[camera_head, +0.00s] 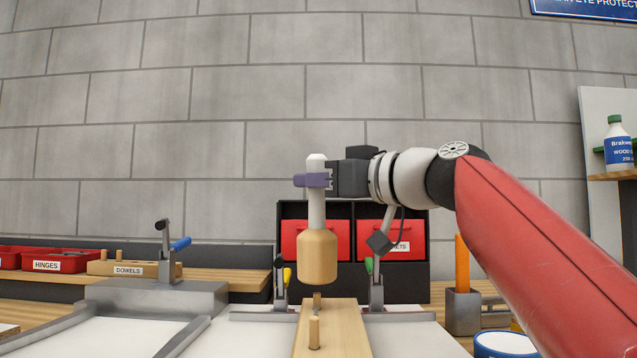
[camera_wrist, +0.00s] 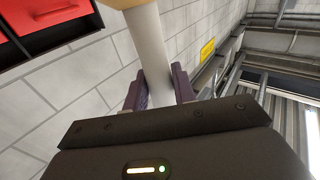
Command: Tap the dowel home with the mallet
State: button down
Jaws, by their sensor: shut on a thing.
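My gripper (camera_head: 315,180) is shut on the white handle of the mallet (camera_head: 317,255), near the handle's upper end. The mallet hangs upright with its tan wooden head down. In the wrist view the purple fingers (camera_wrist: 158,88) grip the pale handle (camera_wrist: 152,45), and the head's edge shows at the top. A wooden dowel (camera_head: 314,332) stands upright near the front of a light wooden board (camera_head: 340,335). The head looks apart from both; the exact height gap is hard to tell.
Toggle clamps with yellow (camera_head: 287,275) and green (camera_head: 369,265) handles stand either side behind the board. A blue-handled clamp (camera_head: 168,255) stands left. Red bins (camera_head: 315,240) are behind the mallet. A dowel block (camera_head: 125,268), a pencil-like orange stick holder (camera_head: 463,310) and a blue-white tub (camera_head: 505,345) stand around.

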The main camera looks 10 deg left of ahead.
aim_at(320, 156)
jog(key=shift+r, duration=0.1)
jog(key=r+p, duration=0.4)
jog(key=r, duration=0.1)
jog(key=shift+s+p, duration=0.25)
jog(key=shift+p, duration=0.05)
jog(key=shift+d, duration=0.15)
